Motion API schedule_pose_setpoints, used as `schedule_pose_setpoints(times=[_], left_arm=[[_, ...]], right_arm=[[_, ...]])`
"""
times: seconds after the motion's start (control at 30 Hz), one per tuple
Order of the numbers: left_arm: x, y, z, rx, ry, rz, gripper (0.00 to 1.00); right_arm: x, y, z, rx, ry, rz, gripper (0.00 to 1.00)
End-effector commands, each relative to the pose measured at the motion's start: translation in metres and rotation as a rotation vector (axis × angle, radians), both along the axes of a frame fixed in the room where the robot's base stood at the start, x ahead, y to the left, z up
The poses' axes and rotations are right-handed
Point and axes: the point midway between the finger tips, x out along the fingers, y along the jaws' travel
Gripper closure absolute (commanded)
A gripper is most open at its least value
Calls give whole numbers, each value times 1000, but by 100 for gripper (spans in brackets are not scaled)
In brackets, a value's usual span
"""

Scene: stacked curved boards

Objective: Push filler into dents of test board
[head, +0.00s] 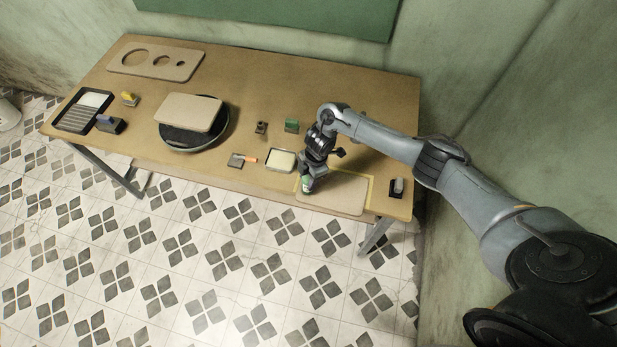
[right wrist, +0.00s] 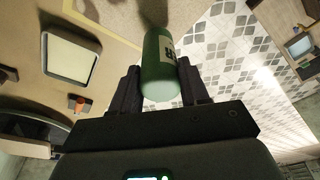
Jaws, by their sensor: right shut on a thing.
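In the head view the tool is over the left end of the beige test board (head: 338,195), which lies at the table's front right within a yellow outline. Dents in the board are too small to make out. A shallow tray of cream filler (head: 281,160) sits left of the gripper and also shows in the right wrist view (right wrist: 70,58). My left gripper is out of view.
An orange-handled scraper (head: 243,160) lies left of the filler tray. A holder (head: 397,187) stands right of the test board. A pale board (head: 188,112) rests on a round dark stand (head: 194,142). The table's front edge is close.

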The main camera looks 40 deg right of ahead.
Motion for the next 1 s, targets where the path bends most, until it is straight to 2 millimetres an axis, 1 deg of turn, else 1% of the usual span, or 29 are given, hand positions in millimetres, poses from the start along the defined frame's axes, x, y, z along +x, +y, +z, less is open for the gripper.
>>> schedule_pose_setpoints(times=[0.6,1.0], left_arm=[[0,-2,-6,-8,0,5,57],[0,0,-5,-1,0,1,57]], right_arm=[[0,0,-8,1,0,0,92],[0,0,-7,0,0,0,92]])
